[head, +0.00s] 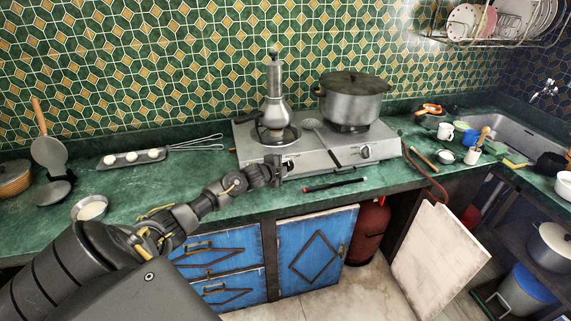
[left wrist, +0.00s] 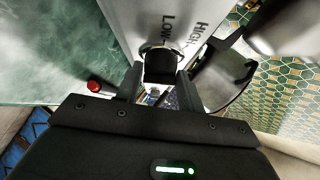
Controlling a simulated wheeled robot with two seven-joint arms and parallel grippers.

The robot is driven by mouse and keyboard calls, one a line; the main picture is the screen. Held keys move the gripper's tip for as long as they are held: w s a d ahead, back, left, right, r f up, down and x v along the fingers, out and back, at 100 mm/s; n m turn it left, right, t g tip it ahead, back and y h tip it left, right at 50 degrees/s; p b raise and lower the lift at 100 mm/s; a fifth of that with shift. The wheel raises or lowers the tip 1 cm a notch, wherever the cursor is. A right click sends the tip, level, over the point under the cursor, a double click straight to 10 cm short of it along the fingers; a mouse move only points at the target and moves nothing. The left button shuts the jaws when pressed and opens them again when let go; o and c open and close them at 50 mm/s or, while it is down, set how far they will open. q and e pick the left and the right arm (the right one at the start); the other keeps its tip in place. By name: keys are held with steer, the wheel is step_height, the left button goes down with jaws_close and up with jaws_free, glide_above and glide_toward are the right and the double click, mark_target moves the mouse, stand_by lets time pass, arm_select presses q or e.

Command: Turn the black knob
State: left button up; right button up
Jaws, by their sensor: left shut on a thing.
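The gas hotplate (head: 325,150) is a silver two-burner unit on the green counter. The black knob (left wrist: 160,66) shows in the left wrist view at its front panel, beside the printed words LOW and HIGH. My left gripper (head: 282,168) reaches the left front of the hotplate. In the left wrist view its fingers (left wrist: 158,86) stand on both sides of the black knob and are shut on it. In the head view the gripper largely hides this knob. A second black knob (head: 366,152) is on the right of the front panel. My right gripper is not in view.
A moka-style pot (head: 275,100) stands on the left burner and a large lidded pot (head: 353,98) on the right one. A black stick with a red tip (head: 335,185) lies in front of the hotplate. A tray (head: 133,159) with white eggs is at the left.

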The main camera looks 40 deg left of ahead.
arm_select(q)
steer(key=shift+f+m+g+p, duration=0.15)
steer(key=shift+m+g+p, duration=0.2)
steer(key=shift+m, duration=0.25)
steer(key=o, duration=1)
steer(key=shift+c, duration=0.2)
steer(key=shift+s, duration=0.1)
steer(key=a+b+v, duration=0.1)
steer(key=v, duration=0.9)
steer(key=shift+s+d+r, duration=0.3)
steer(key=shift+d, duration=0.1)
